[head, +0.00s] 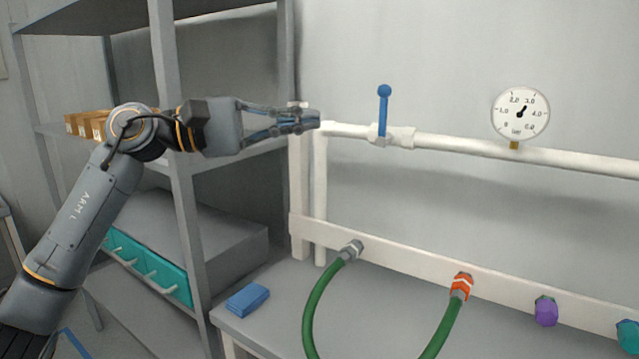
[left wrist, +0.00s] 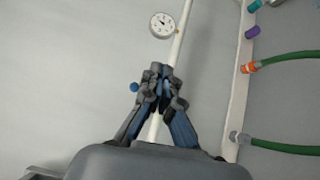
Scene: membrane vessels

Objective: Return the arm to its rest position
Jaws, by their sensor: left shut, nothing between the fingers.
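My left arm (head: 75,225) comes in from the left and reaches to the right in the head view. My left gripper (head: 312,119) is shut and empty. Its fingertips are in front of the left end of the white pipe (head: 465,143) in the picture; I cannot tell whether they touch it. In the left wrist view the closed fingers of the gripper (left wrist: 160,72) overlap the pipe (left wrist: 180,43). My right gripper is in neither view.
A grey shelf rack (head: 177,190) stands behind my left arm, with boxes (head: 85,124) and a teal bin (head: 150,268). The pipe carries a blue-handled valve (head: 383,108) and a gauge (head: 520,114). Green hoses (head: 318,300) and a blue cloth-like block (head: 247,299) are at the bench (head: 285,320).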

